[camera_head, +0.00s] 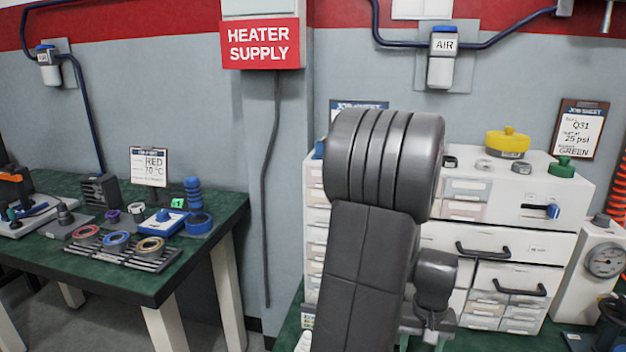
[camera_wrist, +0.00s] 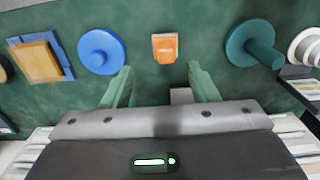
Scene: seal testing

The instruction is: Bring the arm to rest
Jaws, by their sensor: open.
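My gripper (camera_wrist: 161,86) shows in the wrist view with its two pale green fingers spread apart and nothing between them. Beyond the fingertips is a small orange block (camera_wrist: 165,49) on a green surface (camera_wrist: 198,25). The fingers look apart from it. In the head view my grey arm (camera_head: 365,250) stands upright in the middle. It hides part of the white drawer cabinet (camera_head: 555,205).
The wrist view shows a blue disc (camera_wrist: 101,50), a teal knobbed disc (camera_wrist: 254,46) and a yellow square piece (camera_wrist: 37,58). At left is a green-topped bench (camera_head: 215,222) with several rings and tools. A dial gauge (camera_head: 604,260) stands at far right.

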